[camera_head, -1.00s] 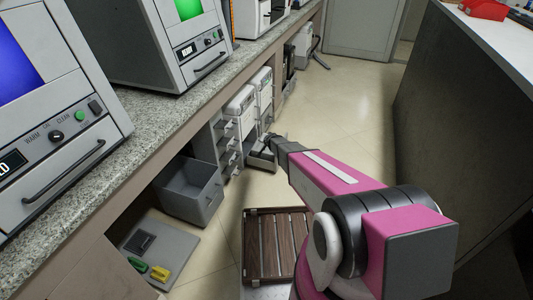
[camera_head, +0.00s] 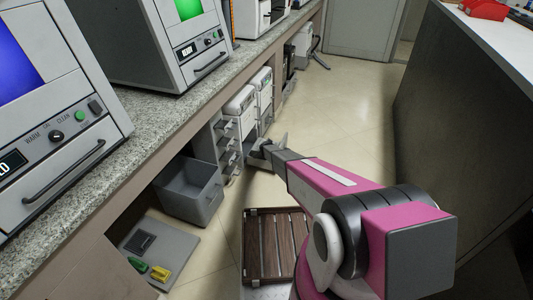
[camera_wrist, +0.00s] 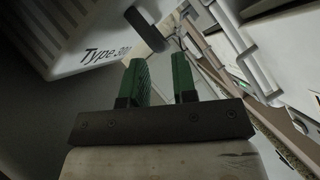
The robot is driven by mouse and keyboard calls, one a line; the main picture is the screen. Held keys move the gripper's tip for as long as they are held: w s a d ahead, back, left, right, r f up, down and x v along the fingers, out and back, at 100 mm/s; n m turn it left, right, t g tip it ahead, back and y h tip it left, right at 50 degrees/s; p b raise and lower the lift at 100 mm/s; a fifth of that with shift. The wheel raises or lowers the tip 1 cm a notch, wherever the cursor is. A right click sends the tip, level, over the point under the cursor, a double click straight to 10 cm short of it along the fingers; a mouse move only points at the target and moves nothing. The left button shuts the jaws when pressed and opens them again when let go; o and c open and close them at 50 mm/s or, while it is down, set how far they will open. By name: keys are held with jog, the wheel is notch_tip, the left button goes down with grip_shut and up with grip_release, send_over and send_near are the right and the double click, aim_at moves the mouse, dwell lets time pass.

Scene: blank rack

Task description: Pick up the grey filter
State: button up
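I cannot pick out the grey filter with certainty. A dark grey bar-shaped piece (camera_wrist: 147,30) shows just beyond my fingertips in the wrist view, beside a white unit marked "Type 300" (camera_wrist: 90,45); I cannot tell what it is. My gripper (camera_wrist: 160,75) has two green fingers, apart, with nothing visible between them. In the head view my gripper (camera_head: 270,147) is low by the white units under the bench, over a small open grey drawer (camera_head: 258,161). The drawer's contents are hidden.
A larger open grey drawer (camera_head: 190,188) juts out under the bench. A grey panel (camera_head: 175,240) with a dark square, a green piece (camera_head: 139,265) and a yellow piece (camera_head: 160,273) lies lower left. A slatted wooden platform (camera_head: 262,245) is on the floor. The aisle floor beyond is clear.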

jog(key=x, duration=0.4)
jog(key=shift+w, duration=0.4)
grip_shut()
jog(key=shift+s, duration=0.1)
dwell(0.9)
